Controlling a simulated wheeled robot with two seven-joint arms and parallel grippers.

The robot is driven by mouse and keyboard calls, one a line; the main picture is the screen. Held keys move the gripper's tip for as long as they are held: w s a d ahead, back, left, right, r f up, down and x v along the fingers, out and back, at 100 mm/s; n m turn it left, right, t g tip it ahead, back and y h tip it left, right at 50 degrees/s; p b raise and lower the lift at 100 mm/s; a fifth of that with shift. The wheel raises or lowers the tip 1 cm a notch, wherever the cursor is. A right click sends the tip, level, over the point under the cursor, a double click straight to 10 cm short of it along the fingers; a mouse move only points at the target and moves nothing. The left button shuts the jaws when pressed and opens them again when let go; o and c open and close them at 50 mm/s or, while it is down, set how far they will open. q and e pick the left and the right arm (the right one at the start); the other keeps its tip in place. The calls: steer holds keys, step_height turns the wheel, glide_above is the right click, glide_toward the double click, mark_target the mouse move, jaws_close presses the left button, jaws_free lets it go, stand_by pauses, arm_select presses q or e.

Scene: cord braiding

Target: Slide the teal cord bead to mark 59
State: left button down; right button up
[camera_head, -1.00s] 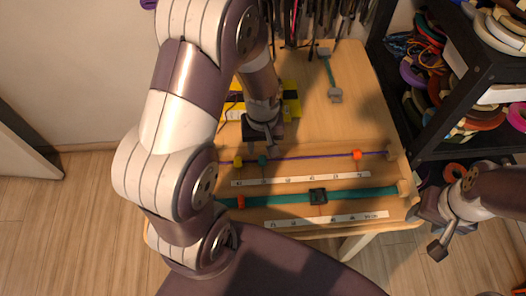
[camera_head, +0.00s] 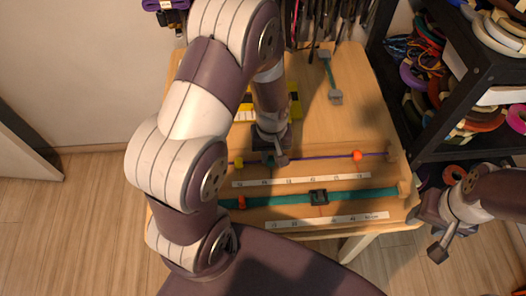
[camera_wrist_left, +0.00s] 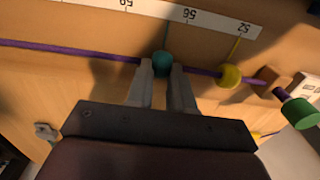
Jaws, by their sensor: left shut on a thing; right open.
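The teal bead (camera_wrist_left: 163,63) sits on the purple cord (camera_wrist_left: 95,54) in the left wrist view, between my left gripper's fingertips (camera_wrist_left: 163,72). The gripper is shut on it. Along the white scale (camera_wrist_left: 160,11), the bead is between the printed 56 and 59. In the head view my left gripper (camera_head: 275,158) is at the purple cord and mostly hides the bead. The yellow bead (camera_wrist_left: 230,76) is on the same cord, apart from the teal one, near 52. My right gripper (camera_head: 438,246) is open and empty, off the board's right side.
An orange bead (camera_head: 357,155) is farther right on the purple cord. A wide teal cord (camera_head: 365,195) with a black slider (camera_head: 319,197) and an orange-red piece runs nearer to me. A green-ended peg (camera_wrist_left: 299,113) is beyond the yellow bead. A dark shelf stands at the right.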

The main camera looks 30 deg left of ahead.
mark_target(288, 152)
arm_select(q)
steer(key=w+d, duration=0.1)
steer(key=d, duration=0.1)
steer(key=w+d, duration=0.1)
steer(key=d, duration=0.1)
steer(key=shift+w+p, duration=0.2)
steer(key=shift+p, duration=0.1)
steer(key=shift+a, duration=0.1)
steer(key=c, duration=1)
jaws_free()
steer(key=shift+o, duration=0.2)
step_height(288, 152, up, 13)
steer(key=p, duration=0.1)
steer(key=shift+f, duration=0.15)
